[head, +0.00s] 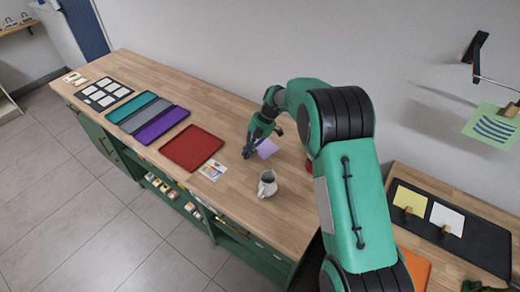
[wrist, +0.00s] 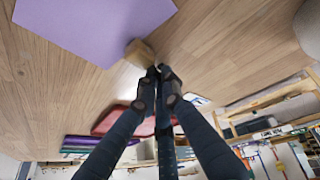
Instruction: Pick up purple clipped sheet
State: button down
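The purple clipped sheet (head: 267,148) is a flat lilac square on or just above the wooden counter, right beside my gripper. In the wrist view the sheet (wrist: 95,22) fills the upper left, with its small wooden clip (wrist: 139,52) at its near corner. My gripper (head: 247,152) is low over the counter, to the left of the sheet. In the wrist view the fingertips of my gripper (wrist: 159,74) are close together at the end of the clip and appear shut on it. The exact contact is partly hidden by the fingertips.
A grey mug (head: 267,184) stands on the counter in front of my gripper. A red tray (head: 191,147), a purple tray (head: 160,125) and a small picture card (head: 212,170) lie to the left. A dark board (head: 475,240) with clipped sheets lies at the right.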

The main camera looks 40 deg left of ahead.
jog(key=shift+r, duration=0.15)
notch_tip(320, 180, up, 10)
jog(key=p, duration=0.1)
dwell(0.6)
dwell(0.5)
